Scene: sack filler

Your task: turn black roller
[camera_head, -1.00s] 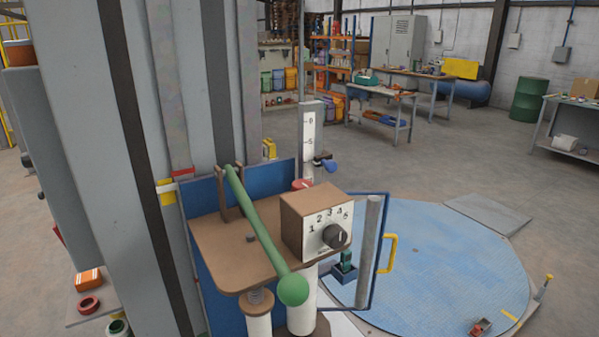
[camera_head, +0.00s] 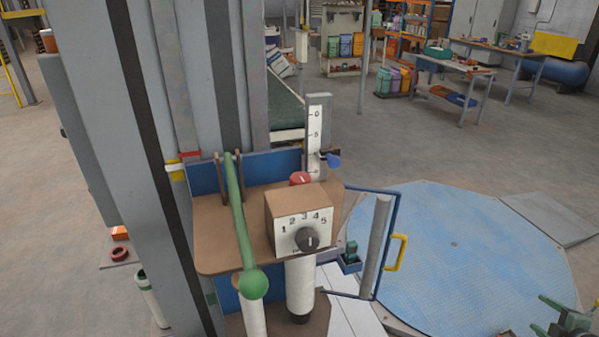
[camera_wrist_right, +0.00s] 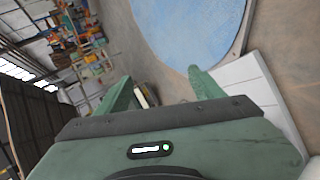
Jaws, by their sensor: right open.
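A black round knob (camera_head: 309,239) sits on the front of a brown box with a white dial (camera_head: 303,228) numbered 1 to 5. Its light pointer mark is near the top, around 3 to 4. A grey upright cylinder (camera_head: 376,246) stands in a blue frame to the right of the box; no other roller that is clearly black shows. My right gripper (camera_head: 562,322) is at the bottom right corner, partly cut off, well away from the knob. In the right wrist view its green fingers (camera_wrist_right: 160,90) are apart with nothing between them. My left gripper is out of view.
A green lever with a ball end (camera_head: 253,284) slants beside the dial box on the brown panel (camera_head: 215,240). A yellow handle (camera_head: 397,252) sticks out from the blue frame. A blue round platform (camera_head: 470,255) lies flat to the right.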

